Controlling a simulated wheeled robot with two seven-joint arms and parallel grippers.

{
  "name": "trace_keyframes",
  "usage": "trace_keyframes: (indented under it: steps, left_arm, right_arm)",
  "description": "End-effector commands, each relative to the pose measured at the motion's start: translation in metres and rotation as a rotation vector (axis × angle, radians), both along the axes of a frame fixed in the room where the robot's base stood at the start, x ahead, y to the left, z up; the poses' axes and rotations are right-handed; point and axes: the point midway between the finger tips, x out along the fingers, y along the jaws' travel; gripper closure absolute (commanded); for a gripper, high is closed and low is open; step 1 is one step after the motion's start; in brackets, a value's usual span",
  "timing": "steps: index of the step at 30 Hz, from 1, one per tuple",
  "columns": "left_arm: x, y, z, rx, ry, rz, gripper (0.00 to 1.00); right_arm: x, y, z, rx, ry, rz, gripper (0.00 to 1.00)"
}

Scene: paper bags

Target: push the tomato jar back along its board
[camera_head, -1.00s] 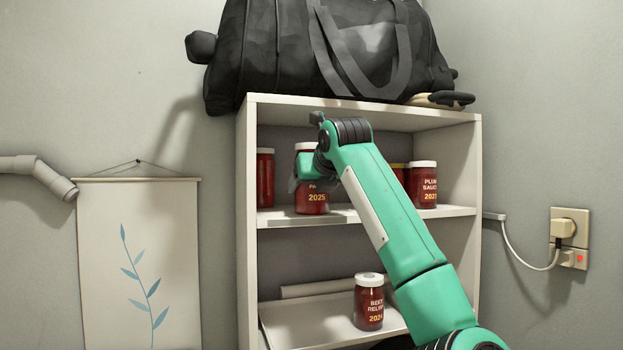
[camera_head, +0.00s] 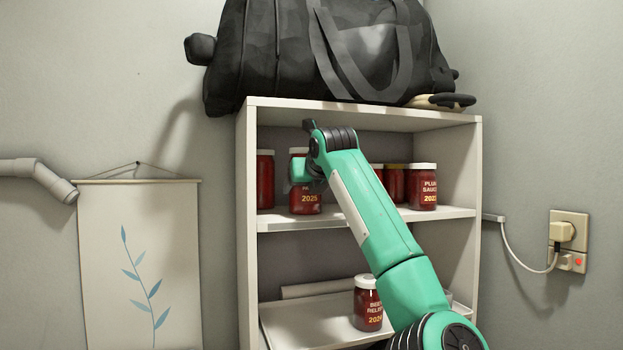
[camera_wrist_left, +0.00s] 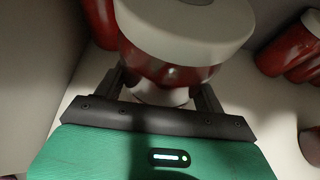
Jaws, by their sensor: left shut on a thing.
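A red jar (camera_head: 306,201) with a white lid and "2025" on its label stands on the upper board (camera_head: 350,220) of the white shelf unit. Its name is mostly covered, so I cannot read whether it says tomato. My left gripper (camera_wrist_left: 160,92) is shut around this jar, with one finger on each side below the lid. In the head view my left wrist hides part of the jar and most of the fingers. My right gripper is not in view.
A red jar (camera_head: 265,182) stands left of the held jar. Several jars, including a plum sauce jar (camera_head: 422,186), stand on the right. A beet relish jar (camera_head: 367,308) is on the lower level. A black bag (camera_head: 280,50) lies on top.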

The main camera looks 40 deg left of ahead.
Motion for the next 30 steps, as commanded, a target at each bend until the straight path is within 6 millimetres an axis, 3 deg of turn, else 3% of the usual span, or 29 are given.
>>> trace_keyframes:
  steps: [30]
  left_arm:
    - [0.024,0.047,0.002,0.001,0.000,0.001,0.49]
  right_arm:
    - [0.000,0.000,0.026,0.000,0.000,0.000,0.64]
